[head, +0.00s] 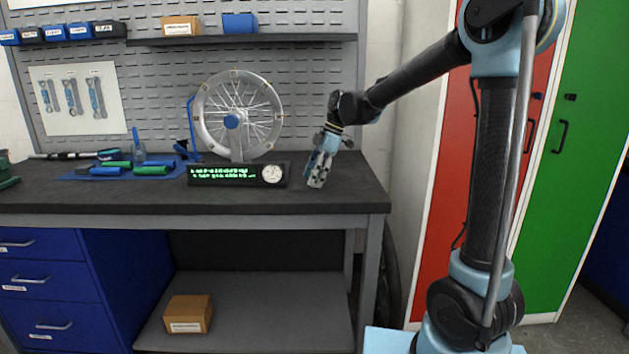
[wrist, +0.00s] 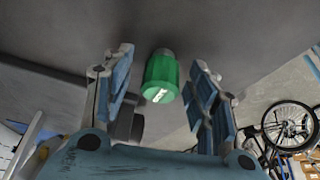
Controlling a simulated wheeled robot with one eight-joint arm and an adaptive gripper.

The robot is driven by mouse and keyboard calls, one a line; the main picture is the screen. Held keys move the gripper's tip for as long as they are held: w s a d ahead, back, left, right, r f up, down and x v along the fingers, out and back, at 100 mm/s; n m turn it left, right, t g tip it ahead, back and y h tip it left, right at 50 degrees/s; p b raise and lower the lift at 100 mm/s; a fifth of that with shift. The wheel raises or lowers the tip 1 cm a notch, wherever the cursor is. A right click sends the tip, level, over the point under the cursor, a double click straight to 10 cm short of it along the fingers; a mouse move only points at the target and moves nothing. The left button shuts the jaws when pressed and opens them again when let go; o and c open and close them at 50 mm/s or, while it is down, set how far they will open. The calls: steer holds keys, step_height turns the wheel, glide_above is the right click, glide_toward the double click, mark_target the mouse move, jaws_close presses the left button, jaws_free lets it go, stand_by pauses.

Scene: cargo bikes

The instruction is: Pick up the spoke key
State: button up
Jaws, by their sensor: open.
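My gripper (head: 317,181) points down over the right end of the workbench, just right of the display box. In the wrist view its two fingers stand apart with a gap between them (wrist: 161,60). A green, rounded piece (wrist: 161,80) with a small white label and a grey stub shows in that gap, apart from both fingers. It may be the spoke key, but its shape does not make this certain. In the head view I cannot make it out; my gripper may hide it.
The dark workbench (head: 335,201) carries a display box (head: 238,174) with green text and a dial, and a spoked wheel (head: 269,123) on a stand behind it. A blue mat (head: 68,175) with green and blue tools lies at left. Red (head: 432,220) and green lockers (head: 577,170) stand right.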

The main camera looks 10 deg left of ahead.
steer(key=shift+f, duration=0.2)
steer(key=c, duration=1.2)
steer(key=shift+o, duration=0.2)
steer(key=shift+r, duration=0.1)
